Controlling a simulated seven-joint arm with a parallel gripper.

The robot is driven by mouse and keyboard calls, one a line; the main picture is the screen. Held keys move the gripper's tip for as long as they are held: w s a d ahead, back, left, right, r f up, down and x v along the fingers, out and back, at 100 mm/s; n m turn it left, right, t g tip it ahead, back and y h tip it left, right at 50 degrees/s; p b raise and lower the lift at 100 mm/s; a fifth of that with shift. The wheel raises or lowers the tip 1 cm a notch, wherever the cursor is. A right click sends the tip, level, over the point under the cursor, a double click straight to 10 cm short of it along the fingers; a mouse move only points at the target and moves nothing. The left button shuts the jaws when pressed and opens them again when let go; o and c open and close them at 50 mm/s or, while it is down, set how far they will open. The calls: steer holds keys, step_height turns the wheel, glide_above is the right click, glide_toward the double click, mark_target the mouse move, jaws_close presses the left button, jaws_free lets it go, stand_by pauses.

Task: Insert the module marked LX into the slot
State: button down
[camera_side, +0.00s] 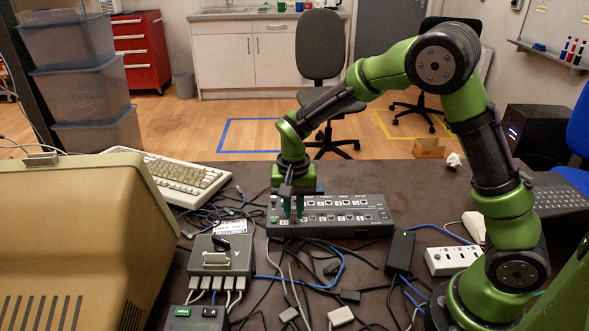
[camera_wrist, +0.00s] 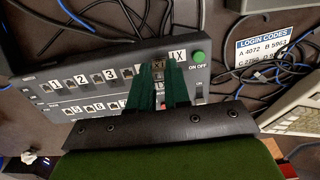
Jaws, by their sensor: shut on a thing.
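The dark grey switch box (camera_side: 330,217) lies on the table and fills the left of the wrist view (camera_wrist: 85,65). It has numbered ports, and a label reading LX or IX (camera_wrist: 178,55) beside a green button (camera_wrist: 198,56). My gripper (camera_side: 293,213) points down over the left end of the box. In the wrist view my gripper (camera_wrist: 160,85) is shut on a small module (camera_wrist: 159,67) between its green fingers. The module's marking is mostly hidden and I cannot read it surely. I cannot tell whether the module is in a slot or just above one.
A grey box marked V (camera_side: 218,262) with plugged cables stands in front left. A box with a green and a black module (camera_side: 196,315) is nearer. Loose cables cover the table. A black adapter (camera_side: 400,252) and a white power strip (camera_side: 452,260) lie right.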

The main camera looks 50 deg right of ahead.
steer(key=shift+f, duration=0.2)
steer(key=c, duration=1)
jaws_free()
step_height(320, 180, up, 17)
steer(key=s+d+r+n+t+y, duration=0.1)
steer(key=s+n+t, duration=0.4)
steer(key=s, duration=1.3)
steer(key=shift+d+r+t+y, duration=0.15)
steer(key=shift+r+t+y, duration=0.35)
steer(key=shift+t, duration=0.6)
